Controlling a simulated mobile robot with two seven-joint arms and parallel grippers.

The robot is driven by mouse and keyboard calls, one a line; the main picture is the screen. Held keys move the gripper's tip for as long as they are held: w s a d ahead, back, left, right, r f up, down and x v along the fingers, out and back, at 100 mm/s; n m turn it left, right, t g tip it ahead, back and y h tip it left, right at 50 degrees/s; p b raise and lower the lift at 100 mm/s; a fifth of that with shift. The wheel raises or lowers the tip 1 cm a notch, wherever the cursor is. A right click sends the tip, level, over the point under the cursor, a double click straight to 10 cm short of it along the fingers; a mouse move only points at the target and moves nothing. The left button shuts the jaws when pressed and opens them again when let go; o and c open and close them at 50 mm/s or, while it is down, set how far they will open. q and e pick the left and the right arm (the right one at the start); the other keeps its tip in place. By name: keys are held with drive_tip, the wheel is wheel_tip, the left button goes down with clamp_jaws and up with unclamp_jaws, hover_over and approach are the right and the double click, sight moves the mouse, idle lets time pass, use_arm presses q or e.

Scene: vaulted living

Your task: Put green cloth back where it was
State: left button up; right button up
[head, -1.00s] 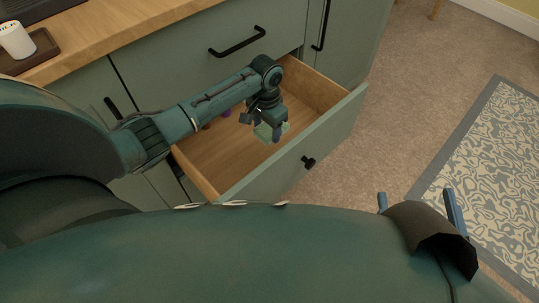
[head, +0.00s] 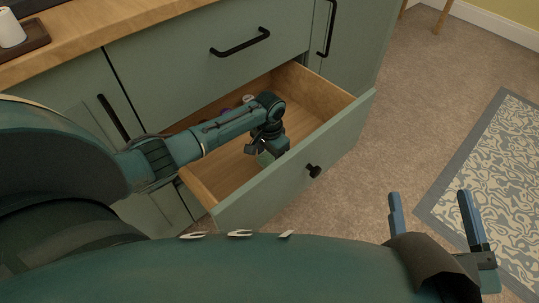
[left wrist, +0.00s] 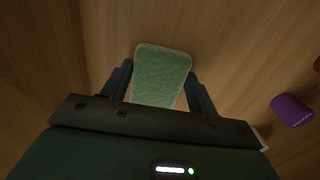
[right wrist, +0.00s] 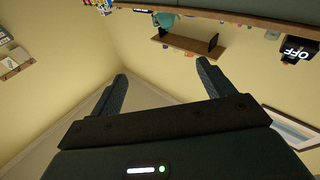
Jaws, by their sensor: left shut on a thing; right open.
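The green cloth (left wrist: 160,75) is a small pale-edged rectangle between the fingers of my left gripper (left wrist: 160,88) in the left wrist view. My left gripper is shut on it. In the head view my left gripper (head: 268,156) is down inside the open drawer (head: 225,168), and only a bit of the green cloth (head: 264,159) shows beside it. Whether the cloth touches the drawer floor I cannot tell. My right gripper (head: 432,208) is open and empty, out over the carpet; its spread fingers also show in the right wrist view (right wrist: 162,82).
A purple item (left wrist: 291,110) lies on the drawer floor to the right in the left wrist view. A wooden counter (head: 95,32) is above, with a dark tray (head: 30,36) and white cup (head: 10,28).

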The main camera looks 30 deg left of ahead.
sight(270, 158)
use_arm(q)
drive_tip(key=o, duration=0.9)
drive_tip(key=shift+f, duration=0.15)
wheel_tip(270, 158, up, 4)
drive_tip(key=shift+f+p, duration=0.15)
drive_tip(key=shift+p, duration=0.85)
wheel_tip(270, 158, up, 9)
drive_tip(key=p, duration=0.3)
drive_tip(key=shift+f+p, duration=0.15)
drive_tip(key=shift+p, duration=0.25)
use_arm(e)
drive_tip(key=shift+s+d+f+n+g+h, duration=0.2)
drive_tip(key=shift+s+d+n+g+h, duration=0.1)
drive_tip(key=shift+d+n+h, duration=0.25)
drive_tip(key=shift+w, duration=0.1)
